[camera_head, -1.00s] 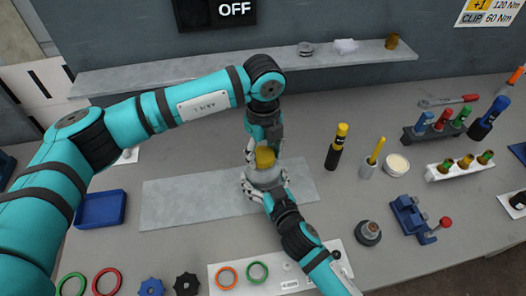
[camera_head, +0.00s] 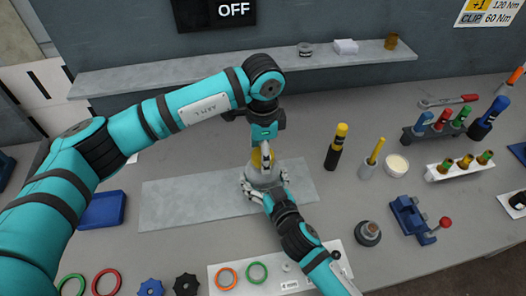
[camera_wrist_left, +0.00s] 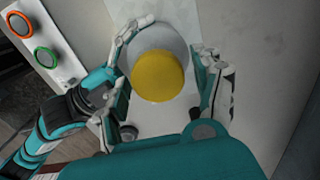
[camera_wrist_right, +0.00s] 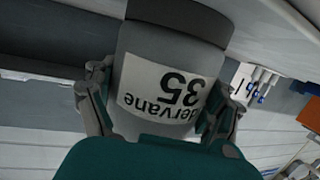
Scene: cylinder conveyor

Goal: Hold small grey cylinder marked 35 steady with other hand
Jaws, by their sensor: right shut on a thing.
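The small grey cylinder marked 35 (camera_head: 262,180) stands over the grey plate (camera_head: 190,203), with a yellow top piece (camera_head: 256,158). In the right wrist view its white label (camera_wrist_right: 165,92) reads 35 upside down. My right gripper (camera_head: 266,183) comes from the lower right and is shut on the cylinder's sides. My left gripper (camera_head: 263,153) points down from above at the yellow piece. In the left wrist view its fingers (camera_wrist_left: 166,85) are spread on both sides of the yellow piece, with a visible gap at the right; contact at the left is unclear.
A shelf (camera_head: 150,75) runs behind the arms. A blue tray (camera_head: 101,211) lies left of the plate. A yellow-topped black cylinder (camera_head: 336,147), a blue clamp (camera_head: 410,215) and a dark round fitting (camera_head: 368,233) stand to the right. The plate's left part is clear.

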